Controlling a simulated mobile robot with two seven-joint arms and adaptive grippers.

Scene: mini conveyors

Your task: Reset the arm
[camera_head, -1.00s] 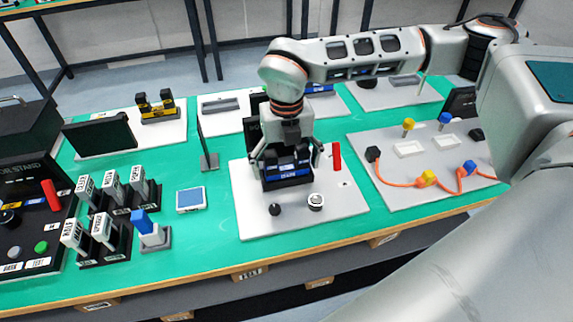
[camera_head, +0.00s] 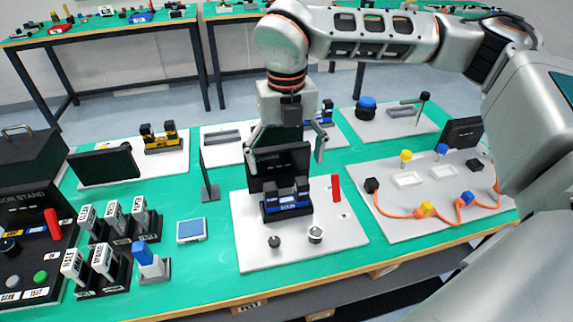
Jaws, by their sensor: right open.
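My right gripper (camera_head: 285,155) hangs pointing down over the middle white board (camera_head: 262,248). Its fingers are spread apart and hold nothing. It is above and behind a small dark and blue device (camera_head: 287,204) that stands on that board, with clear space between them. A black screen (camera_head: 279,165) stands behind the device, between the fingers in the picture; I cannot tell its exact distance from them. My right arm (camera_head: 365,38) comes in from the right, with the forearm level across the top. My left gripper is out of view.
A red handle (camera_head: 336,188) and two knobs stand on the middle board. At right, a board (camera_head: 407,220) holds an orange cable and coloured plugs. At left are several labelled blocks (camera_head: 113,215) and a black button panel (camera_head: 25,250). A small blue-topped square (camera_head: 191,230) lies between.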

